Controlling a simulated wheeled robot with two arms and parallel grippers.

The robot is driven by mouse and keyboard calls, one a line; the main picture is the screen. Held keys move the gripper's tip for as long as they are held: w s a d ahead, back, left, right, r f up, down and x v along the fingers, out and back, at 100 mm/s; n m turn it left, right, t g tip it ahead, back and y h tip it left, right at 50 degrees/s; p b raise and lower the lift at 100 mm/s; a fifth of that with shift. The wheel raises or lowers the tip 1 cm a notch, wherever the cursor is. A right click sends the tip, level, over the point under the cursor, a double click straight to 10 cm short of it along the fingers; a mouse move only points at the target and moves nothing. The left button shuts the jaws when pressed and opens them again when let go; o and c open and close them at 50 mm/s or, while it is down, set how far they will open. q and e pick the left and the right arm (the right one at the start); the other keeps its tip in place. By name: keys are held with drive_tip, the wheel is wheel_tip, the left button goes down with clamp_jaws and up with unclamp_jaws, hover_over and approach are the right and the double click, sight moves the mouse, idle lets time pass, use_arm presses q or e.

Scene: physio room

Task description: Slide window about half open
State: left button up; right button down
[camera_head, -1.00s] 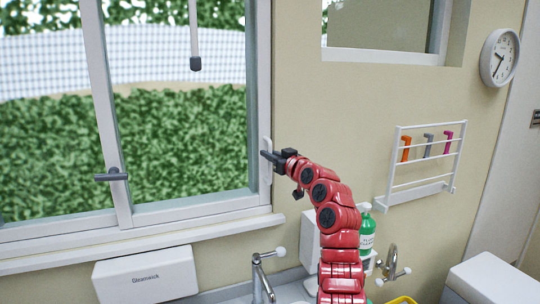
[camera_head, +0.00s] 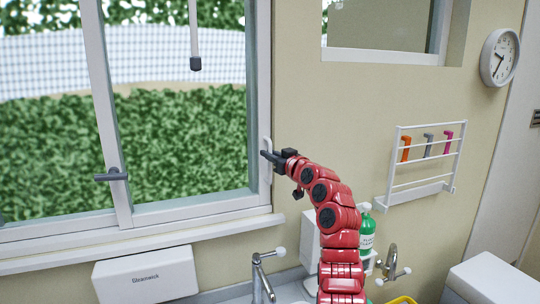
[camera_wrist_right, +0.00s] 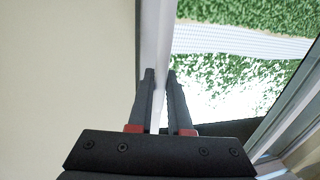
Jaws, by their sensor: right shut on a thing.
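The window (camera_head: 180,135) fills the left of the head view, with two panes divided by a pale upright frame. A grey latch handle (camera_head: 112,175) sits on that upright. A white upright pull handle (camera_head: 267,145) is on the right edge of the right pane, against the side frame. My right gripper (camera_head: 266,156) reaches this pull handle from the right and is shut on it. In the right wrist view its fingers (camera_wrist_right: 160,82) stand on both sides of the white bar (camera_wrist_right: 157,40). My left gripper is not in view.
A sill (camera_head: 150,243) runs below the window, above a white dispenser box (camera_head: 145,275) and a tap (camera_head: 260,275). To the right are a wall rack (camera_head: 420,188), a green bottle (camera_head: 367,235) and a clock (camera_head: 499,57). A grey-tipped rod (camera_head: 195,40) hangs before the glass.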

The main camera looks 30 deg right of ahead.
drive_tip(key=shift+a, duration=0.1)
drive_tip(key=shift+w+a, duration=0.1)
drive_tip(key=shift+a, duration=0.1)
drive_tip(key=b, duration=0.7)
approach(204, 156)
drive_tip(key=w, duration=0.2)
drive_tip(key=w+d, duration=0.1)
drive_tip(key=w, duration=0.1)
drive_tip(key=shift+d, duration=0.1)
drive_tip(key=shift+w+a, duration=0.2)
drive_tip(key=shift+a, duration=0.4)
drive_tip(key=c, duration=1.1)
unclamp_jaws()
drive_tip(key=shift+r, duration=0.1)
